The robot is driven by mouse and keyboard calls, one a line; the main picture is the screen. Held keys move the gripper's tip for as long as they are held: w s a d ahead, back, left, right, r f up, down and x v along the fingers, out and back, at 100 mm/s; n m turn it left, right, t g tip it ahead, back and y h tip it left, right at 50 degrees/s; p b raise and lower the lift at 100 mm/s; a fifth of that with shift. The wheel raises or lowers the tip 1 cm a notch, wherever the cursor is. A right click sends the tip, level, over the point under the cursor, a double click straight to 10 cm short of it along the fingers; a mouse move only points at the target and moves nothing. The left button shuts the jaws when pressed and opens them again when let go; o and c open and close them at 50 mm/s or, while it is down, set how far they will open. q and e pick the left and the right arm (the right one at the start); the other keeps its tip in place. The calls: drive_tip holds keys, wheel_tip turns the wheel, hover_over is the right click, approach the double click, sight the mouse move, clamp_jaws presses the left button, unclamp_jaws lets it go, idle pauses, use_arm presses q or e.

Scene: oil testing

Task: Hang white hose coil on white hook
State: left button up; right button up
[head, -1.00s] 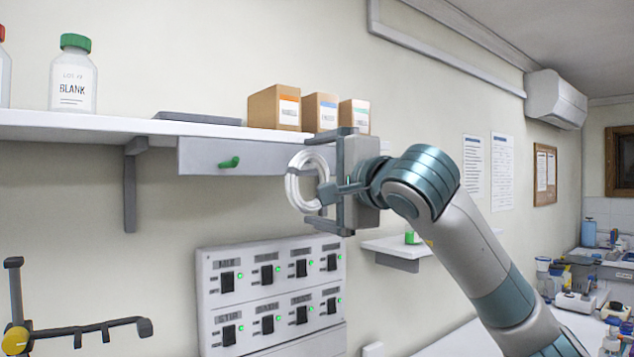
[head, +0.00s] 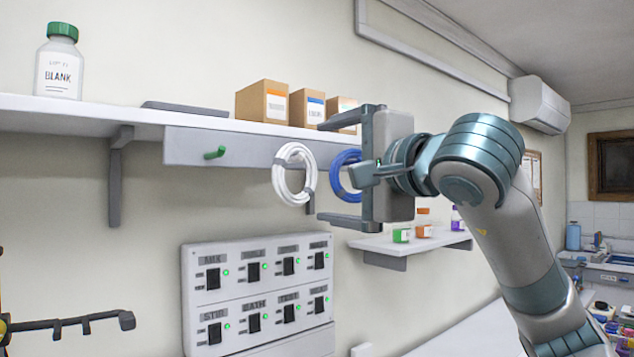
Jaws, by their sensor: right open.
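The white hose coil (head: 294,174) hangs upright against the grey rail (head: 240,148) under the wall shelf, with a grey band on its right side. The hook behind it is hidden by the coil, so I cannot tell its colour. My right gripper (head: 338,166) is open and empty, to the right of the white coil and apart from it. A blue hose coil (head: 347,174) hangs just right of the white one, partly hidden behind my right gripper. A green hook (head: 215,152) on the rail's left part is bare. My left gripper is not clearly in view.
The shelf (head: 130,118) above holds a BLANK bottle (head: 59,64) and several cardboard boxes (head: 263,101). A switch panel (head: 260,290) is on the wall below. A small lower shelf (head: 375,246) with coloured bottles is at right. A dark rack with pegs (head: 75,323) is lower left.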

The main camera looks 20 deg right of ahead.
use_arm(q)
drive_tip(key=shift+s+a+f+g+y+b, duration=0.25)
drive_tip(key=shift+a+f+g+b, duration=0.1)
drive_tip(key=shift+a+f+b, duration=0.2)
drive_tip(key=shift+s+a+f+g+y+b, duration=0.15)
drive_tip(key=shift+s+a+f+g+b, duration=0.15)
drive_tip(key=shift+a+f+b, duration=0.2)
use_arm(e)
drive_tip(key=v, duration=0.8)
drive_tip(key=shift+s, duration=0.25)
use_arm(q)
drive_tip(key=shift+f, duration=0.1)
